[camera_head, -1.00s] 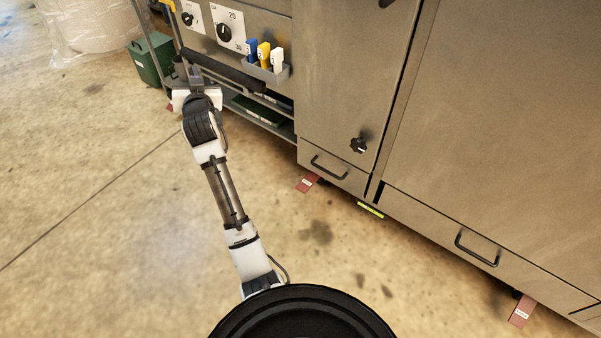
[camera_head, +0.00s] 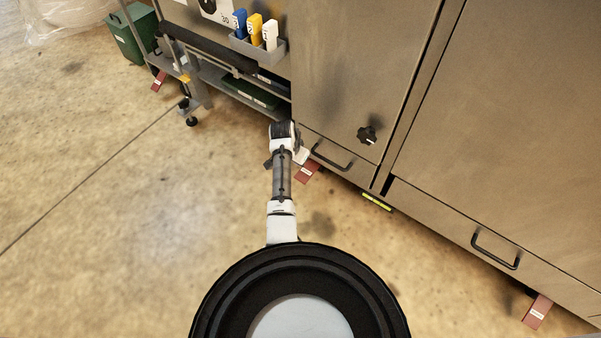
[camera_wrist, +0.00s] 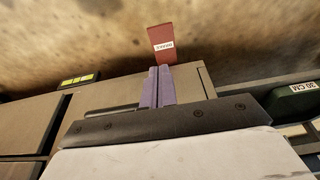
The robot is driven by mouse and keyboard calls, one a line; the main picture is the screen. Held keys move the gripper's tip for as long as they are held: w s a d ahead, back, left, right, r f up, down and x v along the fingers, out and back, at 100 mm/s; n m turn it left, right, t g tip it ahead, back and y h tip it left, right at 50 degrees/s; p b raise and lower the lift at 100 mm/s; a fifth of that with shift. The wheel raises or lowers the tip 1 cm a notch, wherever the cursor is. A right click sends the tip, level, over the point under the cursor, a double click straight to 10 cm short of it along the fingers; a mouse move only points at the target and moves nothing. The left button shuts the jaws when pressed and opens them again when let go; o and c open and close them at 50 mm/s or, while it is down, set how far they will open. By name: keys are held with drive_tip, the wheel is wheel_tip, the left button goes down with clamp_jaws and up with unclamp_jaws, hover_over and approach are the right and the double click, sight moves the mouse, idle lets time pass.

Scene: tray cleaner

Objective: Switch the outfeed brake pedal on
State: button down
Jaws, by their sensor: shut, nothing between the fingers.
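Red pedals with small white labels stick out at floor level: one at the middle (camera_head: 307,172), one at lower right (camera_head: 537,311) and one at far left (camera_head: 158,80). Their labels are too small to read in the head view, so I cannot tell which is the outfeed brake. The middle pedal also shows in the wrist view (camera_wrist: 161,36), its label unclear. My gripper (camera_wrist: 158,70) is shut and empty, its purple fingertips pointing at that pedal's near end; contact cannot be told. In the head view my white hand is beside the middle pedal; its fingers are not clearly visible.
A steel machine front with drawer handles (camera_head: 332,156) and a black knob (camera_head: 367,134) stands close to my arm. A yellow-green label (camera_head: 377,202) sits at its lower edge. A shelf rack (camera_head: 193,92) stands at left. The floor in front is clear.

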drive_tip(key=b+x, duration=0.1)
drive_tip(key=x, duration=0.3)
drive_tip(key=b+x, duration=0.2)
drive_tip(key=x, duration=0.2)
drive_tip(key=b+x, duration=0.1)
drive_tip(key=x, duration=0.3)
drive_tip(key=shift+s+a+f+b, duration=0.2)
drive_tip(key=shift+a+f+b, duration=0.05)
drive_tip(key=shift+f+b, duration=0.15)
drive_tip(key=shift+f, duration=0.6)
drive_tip(key=f+b, duration=0.4)
drive_tip(key=shift+s+a+f, duration=0.15)
drive_tip(key=shift+s+f, duration=0.1)
drive_tip(key=shift+f, duration=0.05)
drive_tip(key=shift+r, duration=0.2)
